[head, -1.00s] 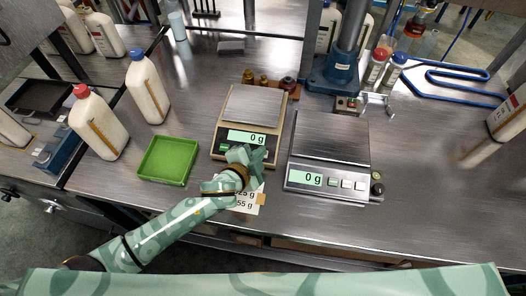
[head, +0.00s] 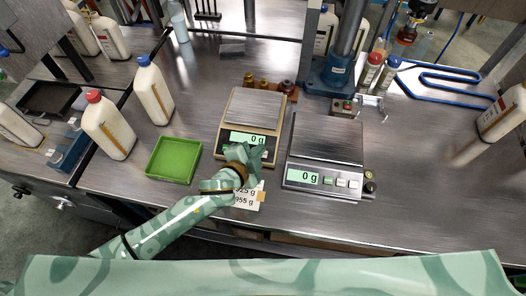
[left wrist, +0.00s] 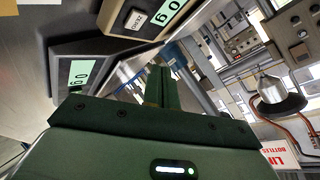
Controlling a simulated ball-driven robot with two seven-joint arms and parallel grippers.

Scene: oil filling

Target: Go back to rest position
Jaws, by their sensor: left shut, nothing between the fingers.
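My left gripper (head: 254,158) is at the front edge of the beige scale (head: 229,148), just before its display, which reads 0 g. The gripper covers part of that scale's front. In the left wrist view the left gripper's fingers (left wrist: 161,84) are together with nothing between them. A card with printed weights (head: 247,197) lies under and in front of my left wrist, partly hidden. My right gripper does not show in either view.
A silver scale (head: 328,136) reading 0 g stands right of the beige scale. A green tray (head: 174,160) lies to the left. White bottles with a red cap (head: 108,126) and a blue cap (head: 153,92) stand further left. A blue press stand (head: 332,76) is behind.

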